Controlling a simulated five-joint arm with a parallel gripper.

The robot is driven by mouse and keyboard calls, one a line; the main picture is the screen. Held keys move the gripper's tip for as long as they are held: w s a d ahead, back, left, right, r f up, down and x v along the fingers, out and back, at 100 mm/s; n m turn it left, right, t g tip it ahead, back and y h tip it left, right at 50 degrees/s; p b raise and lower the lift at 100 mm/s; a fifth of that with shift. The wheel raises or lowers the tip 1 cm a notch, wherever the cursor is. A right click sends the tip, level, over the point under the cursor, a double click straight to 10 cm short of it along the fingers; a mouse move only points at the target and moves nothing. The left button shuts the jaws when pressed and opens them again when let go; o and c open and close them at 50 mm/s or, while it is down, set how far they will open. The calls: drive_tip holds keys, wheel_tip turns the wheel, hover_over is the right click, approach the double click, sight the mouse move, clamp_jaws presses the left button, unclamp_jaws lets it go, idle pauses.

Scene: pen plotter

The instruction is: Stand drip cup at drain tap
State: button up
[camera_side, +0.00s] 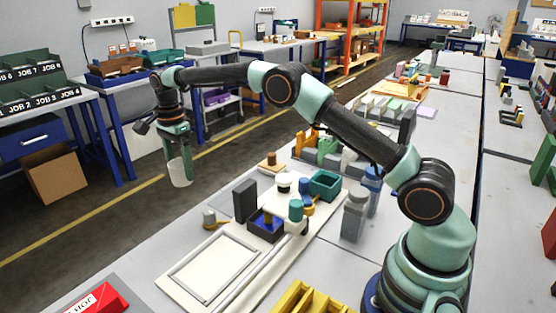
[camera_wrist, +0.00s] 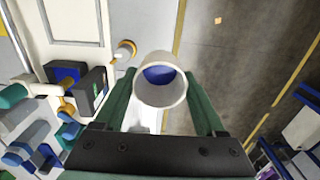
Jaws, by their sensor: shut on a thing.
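My gripper (camera_side: 178,158) is shut on a white drip cup (camera_side: 181,173), which hangs upright or nearly so at the left of the side view. In the wrist view the cup (camera_wrist: 160,92) sits between my green fingers, its round mouth facing the camera and a blue patch showing inside. A small grey fitting with a brass-coloured part, which looks like the drain tap (camera_side: 209,218), stands by the plotter's far edge. In the wrist view this fitting (camera_wrist: 124,52) is just up and left of the cup, apart from it.
The plotter board (camera_side: 180,286) has a white frame, a dark upright block (camera_side: 245,200) and a dark blue tray (camera_side: 263,227). The bench edge runs close beside the cup, with open floor beyond.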

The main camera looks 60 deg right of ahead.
wheel_tip(320, 180, down, 12)
drive_tip(key=shift+r, duration=0.1)
idle(0.4)
drive_tip(key=o, duration=1.3)
